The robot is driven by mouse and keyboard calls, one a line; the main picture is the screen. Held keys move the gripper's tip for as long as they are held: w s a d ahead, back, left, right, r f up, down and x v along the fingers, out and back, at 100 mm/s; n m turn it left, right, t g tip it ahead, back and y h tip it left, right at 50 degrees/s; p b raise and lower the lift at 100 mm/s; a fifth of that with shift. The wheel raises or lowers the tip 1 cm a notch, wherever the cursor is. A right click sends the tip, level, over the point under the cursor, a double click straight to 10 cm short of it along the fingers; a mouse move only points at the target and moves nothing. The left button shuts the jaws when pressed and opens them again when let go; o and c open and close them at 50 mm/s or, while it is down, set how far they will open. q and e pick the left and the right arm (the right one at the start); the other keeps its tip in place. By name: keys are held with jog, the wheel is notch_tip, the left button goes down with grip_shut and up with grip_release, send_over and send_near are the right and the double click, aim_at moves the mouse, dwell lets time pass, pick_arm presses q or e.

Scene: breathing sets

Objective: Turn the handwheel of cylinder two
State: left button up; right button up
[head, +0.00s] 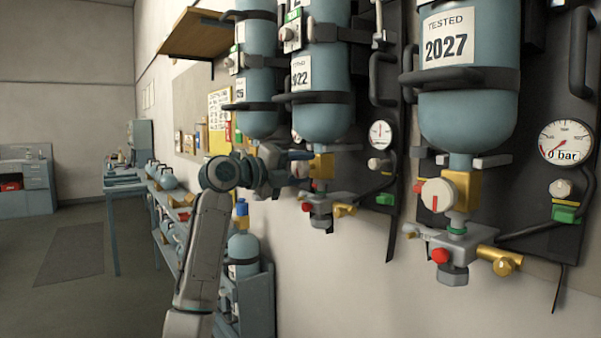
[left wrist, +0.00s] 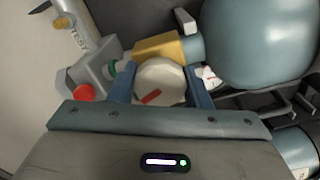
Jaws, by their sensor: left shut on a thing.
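The middle blue cylinder (head: 321,105) hangs on the wall with a tag ending in "022"; its number plate is cut off at the top. Its brass valve (head: 321,166) also shows in the left wrist view (left wrist: 160,47). My left gripper (head: 297,164) reaches this valve from the left. In the left wrist view, its two blue fingers (left wrist: 160,90) are shut on either side of a round cream handwheel (left wrist: 158,76) with a red mark, slanting up to the right. In the head view, the gripper mostly hides this handwheel. My right gripper is not in view.
A nearer cylinder (head: 467,112) marked "2027" hangs at the right, with its own handwheel (head: 437,195) and a gauge (head: 565,142) reading 0 bar. Another cylinder (head: 257,70) hangs left of the middle one. A red knob (left wrist: 83,92) sits close to the held handwheel.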

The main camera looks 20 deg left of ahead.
pick_arm(q)
jog(key=shift+m+b, duration=0.35)
jog(key=shift+m, duration=2.05)
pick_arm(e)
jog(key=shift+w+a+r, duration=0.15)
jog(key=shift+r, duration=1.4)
pick_arm(q)
jog(key=o, duration=1)
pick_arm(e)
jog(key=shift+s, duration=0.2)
pick_arm(q)
jog(key=shift+s+a, duration=0.1)
jog(key=shift+a, duration=0.05)
jog(key=b+v, duration=0.2)
jog(key=v, duration=0.8)
jog(key=shift+s+a, duration=0.2)
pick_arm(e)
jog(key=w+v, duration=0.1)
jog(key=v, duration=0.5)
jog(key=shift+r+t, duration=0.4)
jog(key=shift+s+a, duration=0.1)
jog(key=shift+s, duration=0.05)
